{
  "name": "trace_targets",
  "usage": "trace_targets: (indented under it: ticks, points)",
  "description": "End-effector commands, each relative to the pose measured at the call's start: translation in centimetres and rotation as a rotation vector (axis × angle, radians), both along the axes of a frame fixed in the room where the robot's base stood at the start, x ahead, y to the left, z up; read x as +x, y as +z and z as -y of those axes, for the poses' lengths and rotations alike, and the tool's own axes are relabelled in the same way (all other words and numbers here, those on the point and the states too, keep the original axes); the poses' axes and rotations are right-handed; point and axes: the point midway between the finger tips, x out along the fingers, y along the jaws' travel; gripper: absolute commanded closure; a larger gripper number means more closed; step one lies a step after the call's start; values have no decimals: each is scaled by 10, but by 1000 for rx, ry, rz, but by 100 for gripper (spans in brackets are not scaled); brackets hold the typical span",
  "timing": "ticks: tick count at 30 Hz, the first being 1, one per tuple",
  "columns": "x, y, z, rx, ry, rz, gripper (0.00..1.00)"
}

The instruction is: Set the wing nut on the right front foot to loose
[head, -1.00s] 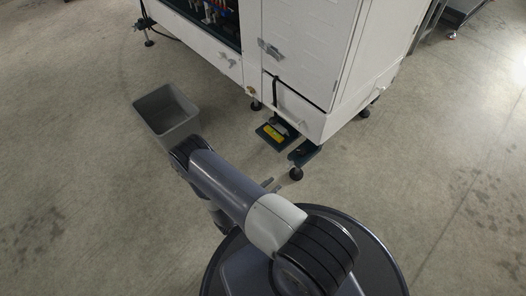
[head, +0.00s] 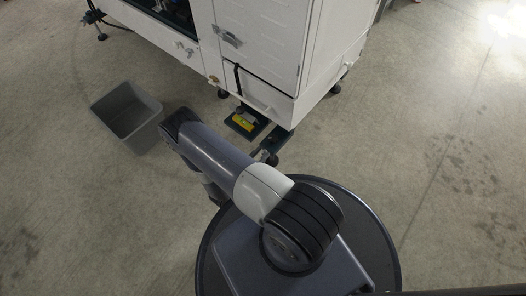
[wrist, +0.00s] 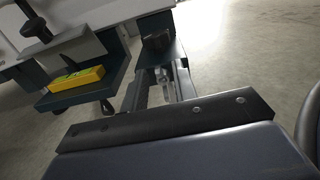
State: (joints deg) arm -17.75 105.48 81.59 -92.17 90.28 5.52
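The right front foot (head: 272,160) of the white machine is a dark levelling foot under a dark teal bracket (head: 283,138). In the wrist view a dark knob, seemingly the wing nut (wrist: 157,41), sits on the teal bracket (wrist: 176,52). Its exact setting is too small to tell. My gripper (wrist: 163,86) reaches toward it from below in the wrist view, with its two fingers apart and the knob beyond their tips. I see no contact. In the head view the fingers are small beside the foot, partly hidden by my arm.
A yellow block (wrist: 76,79) lies on a teal plate left of the foot; it also shows in the head view (head: 243,121). A dark screw knob (wrist: 35,27) stands above it. A grey open bin (head: 127,115) is on the floor at left. The floor at right is clear.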

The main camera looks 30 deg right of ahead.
Motion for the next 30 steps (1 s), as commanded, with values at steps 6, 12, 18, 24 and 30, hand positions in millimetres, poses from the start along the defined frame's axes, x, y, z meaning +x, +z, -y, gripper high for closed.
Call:
trace_targets:
  ticks: [6,12,18,24,30]
  points:
    - [0,0,0,0,0,0,73]
    - [0,0,0,0,0,0,86]
    - [0,0,0,0,0,0,100]
    - [0,0,0,-2,0,-7,100]
    - [0,0,0,-14,0,-38,100]
